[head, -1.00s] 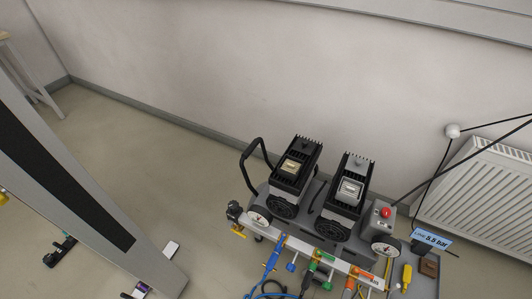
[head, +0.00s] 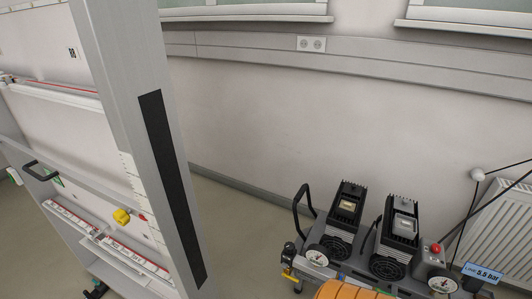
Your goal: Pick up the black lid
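I cannot make out a black lid in the head view. Neither of my grippers shows in it.
A grey compressor unit (head: 335,248) with two black finned motors and gauges stands at the lower right. An orange ribbed thing (head: 350,291) is cut off below it. A tall grey post (head: 139,150) and a white frame with rails and a yellow item (head: 121,216) fill the left. A radiator (head: 500,232) is at the right wall. Bare floor (head: 240,235) lies between.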

